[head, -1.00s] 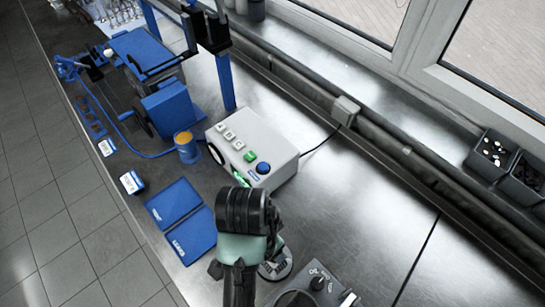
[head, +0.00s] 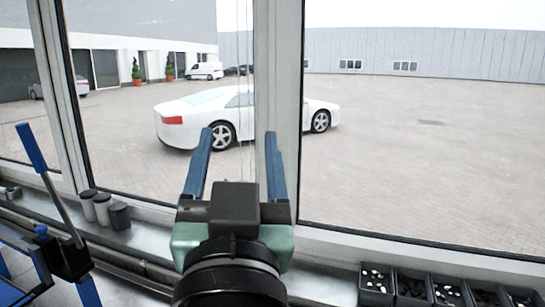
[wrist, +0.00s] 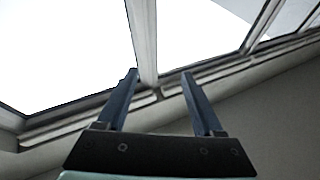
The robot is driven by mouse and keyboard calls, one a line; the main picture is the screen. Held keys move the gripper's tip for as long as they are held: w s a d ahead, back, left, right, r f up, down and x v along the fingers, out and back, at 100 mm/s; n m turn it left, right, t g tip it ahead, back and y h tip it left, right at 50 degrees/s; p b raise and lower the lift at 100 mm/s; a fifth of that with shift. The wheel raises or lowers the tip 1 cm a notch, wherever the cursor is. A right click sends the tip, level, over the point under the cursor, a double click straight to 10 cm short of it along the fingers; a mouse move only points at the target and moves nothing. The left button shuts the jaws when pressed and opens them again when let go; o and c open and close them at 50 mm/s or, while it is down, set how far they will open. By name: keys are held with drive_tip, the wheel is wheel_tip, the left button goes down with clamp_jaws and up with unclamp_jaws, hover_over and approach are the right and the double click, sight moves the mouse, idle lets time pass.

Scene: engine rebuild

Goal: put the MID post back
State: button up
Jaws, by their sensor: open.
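My gripper (head: 240,150) is raised in front of the window in the head view, its two blue fingers spread apart with nothing between them. It also shows in the wrist view (wrist: 160,90), open and empty, pointing toward the upper window frame. No MID post can be made out in either current view. A blue lever (head: 32,150) on a dark clamp, part of the bench equipment, stands at the lower left of the head view, well apart from my gripper.
Black bins (head: 445,291) with small parts stand along the sill at lower right. Several grey and dark canisters (head: 103,209) stand on the sill at left. The window frame (head: 276,100) rises beyond my gripper. Outside are a paved yard and a white car (head: 245,115).

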drive_tip(key=s+d+r+t+h, duration=0.1)
drive_tip(key=s+d+r+t, duration=0.2)
drive_tip(key=s+r+t, duration=0.2)
drive_tip(key=s+r, duration=0.3)
drive_tip(key=r, duration=0.3)
drive_tip(key=shift+d+h, duration=0.2)
drive_tip(key=shift+h, duration=0.1)
